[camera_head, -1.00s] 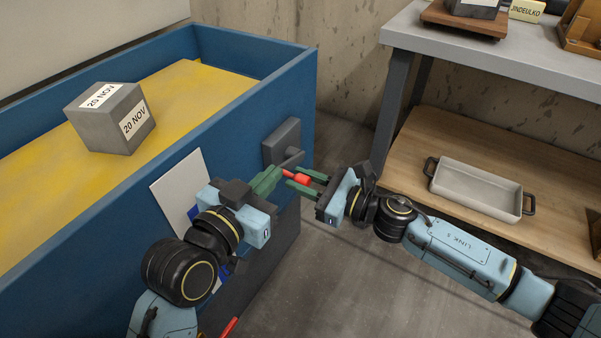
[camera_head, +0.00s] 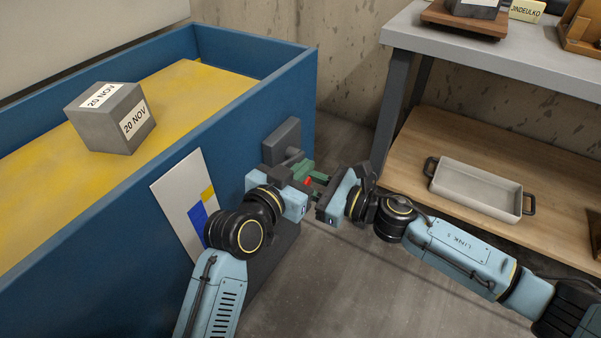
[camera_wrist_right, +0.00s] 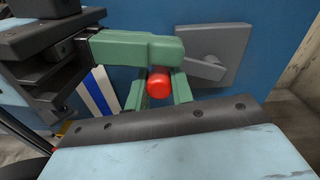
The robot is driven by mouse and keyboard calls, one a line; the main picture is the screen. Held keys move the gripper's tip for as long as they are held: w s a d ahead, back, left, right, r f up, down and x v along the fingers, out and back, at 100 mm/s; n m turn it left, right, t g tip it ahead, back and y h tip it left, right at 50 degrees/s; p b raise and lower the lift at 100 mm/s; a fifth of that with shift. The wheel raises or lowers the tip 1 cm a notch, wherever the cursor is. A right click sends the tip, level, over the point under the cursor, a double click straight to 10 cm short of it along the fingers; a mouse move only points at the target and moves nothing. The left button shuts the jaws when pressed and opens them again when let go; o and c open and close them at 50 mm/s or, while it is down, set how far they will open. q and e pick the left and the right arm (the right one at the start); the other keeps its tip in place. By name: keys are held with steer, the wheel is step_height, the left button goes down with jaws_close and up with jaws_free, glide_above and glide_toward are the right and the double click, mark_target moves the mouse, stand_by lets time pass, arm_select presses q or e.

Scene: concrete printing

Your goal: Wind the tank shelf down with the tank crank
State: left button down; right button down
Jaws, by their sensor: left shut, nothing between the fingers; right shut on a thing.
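The tank crank has a grey mount (camera_head: 283,138) on the end wall of the blue tank (camera_head: 235,117). Its grey arm (camera_wrist_right: 205,68) and red handle (camera_wrist_right: 159,82) show in the right wrist view. My right gripper (camera_head: 312,182) is shut on the red handle. My left gripper (camera_head: 304,168) is shut and empty; its green fingers reach across just above the handle in the right wrist view and partly hide it. Whether they touch the handle I cannot tell. A yellow surface (camera_head: 185,88) lies inside the tank; I cannot tell if it is the tank shelf. A grey block labelled "20 NOV" (camera_head: 110,117) rests on it.
A white panel with blue and yellow bars (camera_head: 180,195) is on the tank wall beside my left arm. At right stands a rack with a grey top (camera_head: 500,55) and a wooden lower shelf (camera_head: 430,150) bearing a grey two-handled tray (camera_head: 477,190). Concrete floor between is clear.

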arm_select(q)
steer(key=shift+s+a+f, duration=0.2)
steer(key=shift+f, duration=0.3)
